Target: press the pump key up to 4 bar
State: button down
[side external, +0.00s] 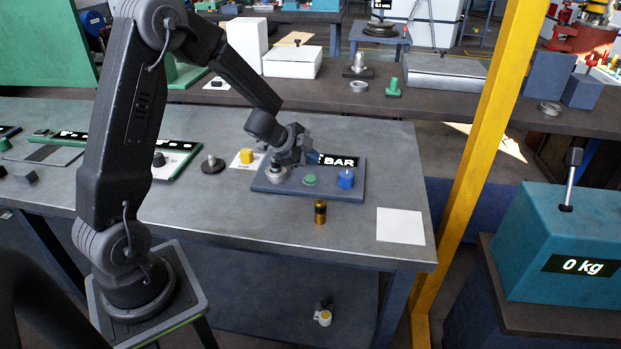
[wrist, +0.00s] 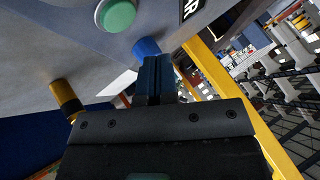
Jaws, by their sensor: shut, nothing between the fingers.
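A blue-grey panel (side external: 262,186) lies on the grey table. It carries a black display (side external: 343,161) reading "BAR"; my gripper hides its digits. A round green button (side external: 310,180) sits mid-panel, and a blue knob-like key (side external: 346,178) is to its right. I cannot tell by a label which is the pump key. My gripper (side external: 313,157) is shut and empty, over the panel near the display. In the wrist view its closed fingers (wrist: 155,78) overlap the blue key (wrist: 146,47) in line of sight; contact is not clear. The green button (wrist: 117,14) is at the top.
A grey round fitting (side external: 276,173) is at the panel's left. A brass-and-black cylinder (side external: 320,212) stands in front of the panel, and a white sheet (side external: 400,226) lies to the right. A yellow post (side external: 478,150) rises beyond the table's right edge.

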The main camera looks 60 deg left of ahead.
aim_at(311, 179)
jog(key=shift+f, duration=1.4)
dwell(1.0)
jog(key=shift+f, duration=0.4)
jog(key=shift+f, duration=0.45)
dwell(0.5)
jog(key=shift+r, duration=0.9)
jog(key=shift+r, duration=2.5)
dwell(0.8)
